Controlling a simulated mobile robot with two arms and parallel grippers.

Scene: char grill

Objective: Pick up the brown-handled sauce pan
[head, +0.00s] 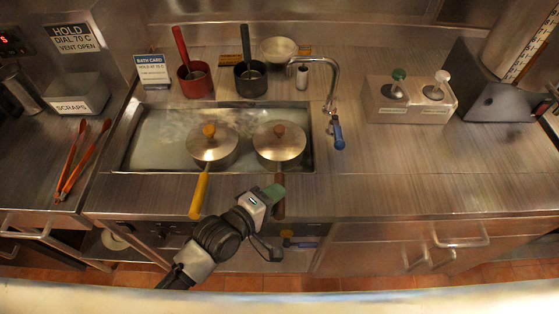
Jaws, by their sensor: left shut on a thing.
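The brown-handled sauce pan (279,161) sits in the water bath (160,107) set into the counter, on the right side of it. It has a steel lid with a brown knob. Its dark brown handle points toward me over the front edge. My left gripper (274,194) is shut on that handle from the front, hiding part of it. The pan looks level. A yellow-handled pan (212,165), also lidded, sits beside it to the left, apart from my gripper. My right gripper is not in view.
A faucet (333,85) with a blue lever stands by the bath's right edge. A red pot (195,84), a black pot (251,83) and a bowl (280,50) stand behind. Orange tongs (75,165) lie at left. A pump dispenser box (410,100) stands right. The front-right counter is clear.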

